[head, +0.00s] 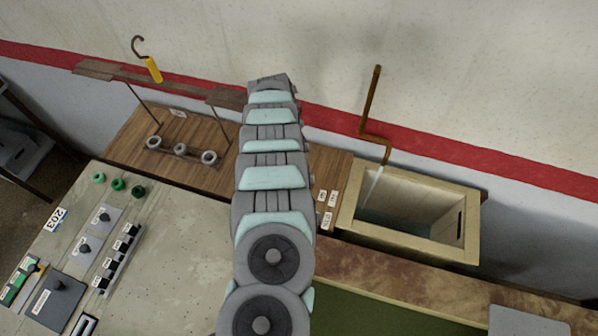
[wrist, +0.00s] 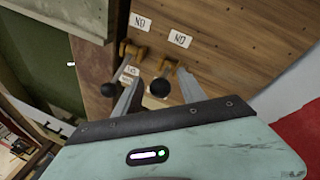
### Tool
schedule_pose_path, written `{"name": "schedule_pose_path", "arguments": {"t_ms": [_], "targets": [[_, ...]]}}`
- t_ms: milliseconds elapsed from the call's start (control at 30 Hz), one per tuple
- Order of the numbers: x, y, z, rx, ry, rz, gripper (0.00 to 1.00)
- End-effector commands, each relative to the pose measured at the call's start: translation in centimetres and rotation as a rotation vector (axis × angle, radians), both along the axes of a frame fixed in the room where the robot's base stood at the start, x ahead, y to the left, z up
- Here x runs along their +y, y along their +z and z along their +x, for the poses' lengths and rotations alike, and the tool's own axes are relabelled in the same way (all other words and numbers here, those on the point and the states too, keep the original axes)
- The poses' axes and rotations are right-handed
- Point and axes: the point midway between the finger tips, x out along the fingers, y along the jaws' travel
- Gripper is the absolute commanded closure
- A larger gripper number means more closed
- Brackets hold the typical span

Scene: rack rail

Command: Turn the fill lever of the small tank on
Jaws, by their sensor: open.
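Two brass levers with black ball knobs show in the wrist view: a left lever (wrist: 109,89) and a right lever (wrist: 160,88). My gripper (wrist: 159,85) is open, with its fingers either side of the right knob. The left knob is outside the left finger. White labels (wrist: 180,39) reading ON stand above both levers; lower labels are partly hidden. I cannot read which lever is the small tank's. In the head view a wooden tank (head: 458,200) stands under a rusty bent pipe (head: 372,100), a pale streak running down from its outlet. My arm hides the levers there.
A concrete-coloured panel (head: 190,250) with buttons and switches is at left. A wooden bench (head: 130,135) behind it carries a rack with several rings. A hook with a yellow handle (head: 154,69) is at upper left. The wall is close behind.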

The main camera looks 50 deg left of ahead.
Motion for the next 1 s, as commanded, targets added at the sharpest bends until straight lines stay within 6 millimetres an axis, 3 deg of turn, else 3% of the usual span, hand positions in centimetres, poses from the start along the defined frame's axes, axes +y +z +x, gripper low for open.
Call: {"name": "schedule_pose_path", "arguments": {"t_ms": [333,733,1000], "targets": [[0.8,2.3,0.1,-0.002,0.001,0.0,0.52],[3.3,9.4,0.2,-0.002,0.001,0.001,0.52],[3.5,10.2,0.1,0.0,0.0,0.0,0.52]]}}
